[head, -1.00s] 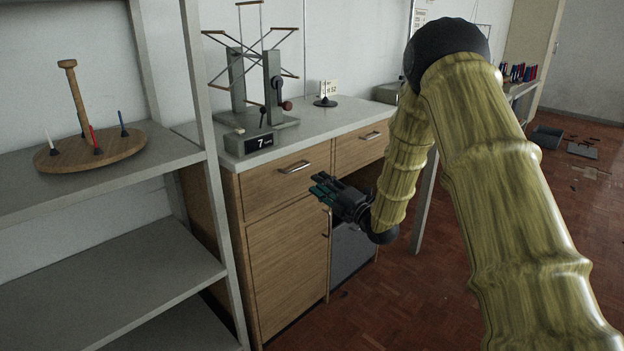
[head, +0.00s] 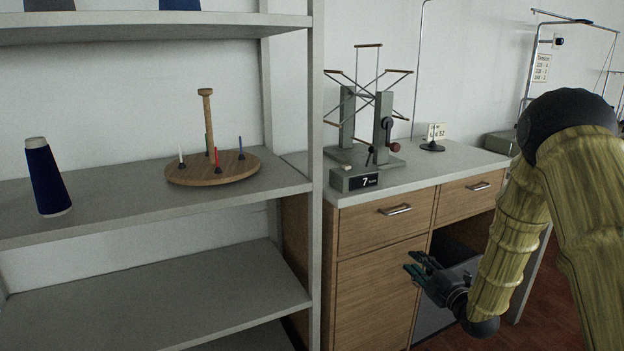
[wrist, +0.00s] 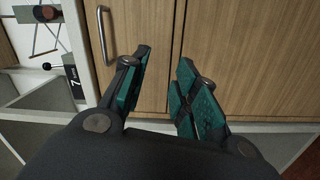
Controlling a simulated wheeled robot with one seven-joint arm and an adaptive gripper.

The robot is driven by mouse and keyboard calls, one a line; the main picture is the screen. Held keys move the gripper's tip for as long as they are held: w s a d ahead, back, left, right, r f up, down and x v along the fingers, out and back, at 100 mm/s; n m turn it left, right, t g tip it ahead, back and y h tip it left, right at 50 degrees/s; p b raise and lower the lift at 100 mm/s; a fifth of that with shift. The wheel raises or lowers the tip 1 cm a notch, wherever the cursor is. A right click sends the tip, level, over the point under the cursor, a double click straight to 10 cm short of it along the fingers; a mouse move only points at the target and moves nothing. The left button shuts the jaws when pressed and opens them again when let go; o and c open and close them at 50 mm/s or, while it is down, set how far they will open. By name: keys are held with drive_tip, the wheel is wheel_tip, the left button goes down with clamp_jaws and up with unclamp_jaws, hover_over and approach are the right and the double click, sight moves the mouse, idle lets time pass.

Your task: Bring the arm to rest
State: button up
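My gripper (head: 417,270) is at the end of my bent arm, in front of the wooden cabinet (head: 374,296) below the counter. In the wrist view my gripper (wrist: 160,88) has its teal-padded fingers apart, with nothing between them. The cabinet's door and drawer fronts (wrist: 235,50) show beyond the fingers. A metal handle (wrist: 103,38) appears left of the fingers; I cannot tell how far off it is.
Shelves (head: 150,290) stand at left, with a round wooden stand (head: 240,172) holding small coloured pegs and a navy cone (head: 47,178).

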drive_tip(key=s+a+f+m+g+h, duration=0.2)
drive_tip(key=s+f+m+g, duration=0.15)
drive_tip(key=s+f, duration=0.5)
drive_tip(key=s+a+f+m+g+h, duration=0.25)
drive_tip(key=s+f+m, duration=0.25)
drive_tip(key=f, duration=0.7)
drive_tip(key=s+a+f+m+g, duration=0.1)
drive_tip(key=s+f+m+g, duration=0.1)
drive_tip(key=s+f, duration=0.45)
drive_tip(key=s+a+f+m+g, duration=0.2)
drive_tip(key=s+f+m+g, duration=0.1)
drive_tip(key=s, duration=0.7)
drive_tip(key=s+a+f+m+g, duration=0.1)
drive_tip(key=s+f+m+g, duration=0.1)
drive_tip(key=s+f, duration=0.45)
drive_tip(key=s+a+m+g+h, duration=0.2)
drive_tip(key=s+m+g, duration=0.2)
drive_tip(key=s, duration=1.2)
wheel_tip(320, 180, up, 21)
drive_tip(key=p, duration=2.1)
drive_tip(key=shift+s+r, duration=0.2)
drive_tip(key=shift+d, duration=0.1)
